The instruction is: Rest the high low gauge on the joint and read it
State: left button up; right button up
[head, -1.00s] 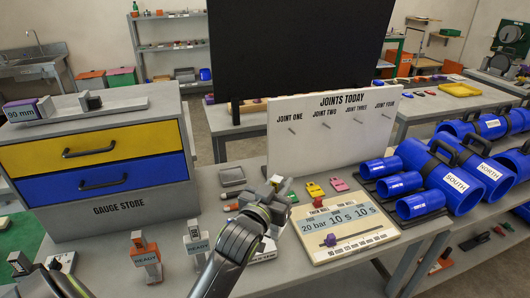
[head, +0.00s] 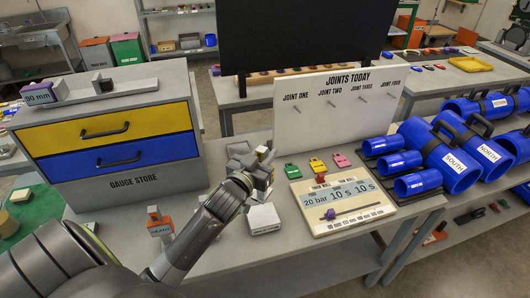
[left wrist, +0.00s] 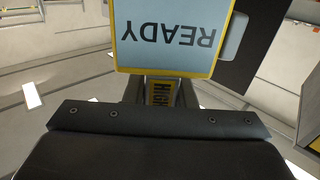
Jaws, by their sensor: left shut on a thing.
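My left gripper (head: 258,168) is shut on the high low gauge, above the table in front of the white board. In the left wrist view the gauge (left wrist: 170,35) has a yellow-edged case, a pale screen with READY upside down, and a yellow label reading HIGH. In the head view little of it shows past my fingers. Blue pipe pieces lie at the right, including the large pipe labelled SOUTH (head: 440,158) and smaller pieces (head: 413,184). I cannot tell which is the joint. My right gripper is not in view.
An orange gauge (head: 160,224) stands left of my arm. A white block (head: 263,217) lies below my gripper. A settings panel (head: 345,203), small coloured pieces (head: 317,164) and the JOINTS TODAY board (head: 335,120) are to the right. The gauge store (head: 110,180) stands left.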

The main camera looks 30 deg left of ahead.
pick_arm(q)
notch_tip(320, 180, down, 8)
jog(key=b, duration=0.6)
jog(key=shift+r, duration=0.1)
jog(key=shift+f+b, duration=0.3)
jog(key=shift+f, duration=0.2)
jog(key=shift+f+b, duration=0.4)
jog(key=shift+f, duration=0.15)
dwell(0.9)
jog(key=shift+s+f, duration=0.1)
jog(key=shift+f, duration=0.15)
dwell(2.1)
jog(key=o, duration=1)
jog(key=shift+r, duration=0.1)
